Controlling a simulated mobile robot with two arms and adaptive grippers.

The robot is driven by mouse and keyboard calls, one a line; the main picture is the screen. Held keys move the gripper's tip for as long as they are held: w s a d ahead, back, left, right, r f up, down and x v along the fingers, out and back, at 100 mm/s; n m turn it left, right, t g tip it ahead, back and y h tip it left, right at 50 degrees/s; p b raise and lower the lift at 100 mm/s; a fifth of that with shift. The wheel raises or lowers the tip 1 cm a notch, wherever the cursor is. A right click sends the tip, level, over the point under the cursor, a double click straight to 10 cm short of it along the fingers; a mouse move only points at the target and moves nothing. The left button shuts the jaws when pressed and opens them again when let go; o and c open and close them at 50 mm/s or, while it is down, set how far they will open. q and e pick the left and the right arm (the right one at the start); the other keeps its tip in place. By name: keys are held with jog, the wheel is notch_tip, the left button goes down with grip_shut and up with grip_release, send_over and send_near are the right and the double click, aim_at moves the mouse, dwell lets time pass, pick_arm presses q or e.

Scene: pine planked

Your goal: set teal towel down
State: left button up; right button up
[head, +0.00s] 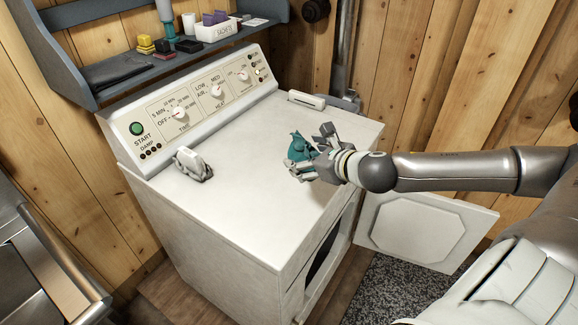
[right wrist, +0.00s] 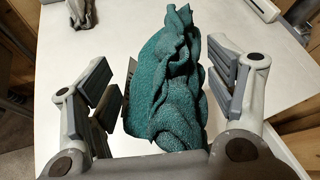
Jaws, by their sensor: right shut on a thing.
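The teal towel (head: 299,147) is a small crumpled bundle over the right part of the white dryer top (head: 240,200). My right gripper (head: 311,160) is shut on it, reaching in from the right. In the right wrist view the towel (right wrist: 172,85) stands bunched and folded between the two grey-padded fingers (right wrist: 165,92). Whether its underside touches the dryer top cannot be told. My left gripper is not in view.
A crumpled whitish cloth (head: 193,165) lies on the dryer top at left. A white bar-shaped item (head: 307,100) lies at the back right corner. The control panel (head: 205,100) and a shelf (head: 180,58) stand behind. The dryer door (head: 425,228) hangs open. The middle of the top is clear.

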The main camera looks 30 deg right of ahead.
aim_at(302, 152)
jog(key=shift+w+a, duration=0.15)
jog(key=shift+w, duration=0.3)
jog(key=shift+p+x, duration=0.65)
jog(key=shift+x, duration=0.4)
jog(key=w+f, duration=0.1)
jog(key=f, duration=0.1)
jog(key=w+f+p, duration=0.1)
jog(key=w+f, duration=0.3)
jog(key=shift+d, duration=0.25)
notch_tip(302, 152, down, 3)
jog(key=shift+w+f+p, duration=0.1)
jog(key=shift+f+p, duration=0.1)
jog(key=shift+p, duration=0.1)
jog(key=o, duration=1.1)
jog(key=shift+f, duration=0.1)
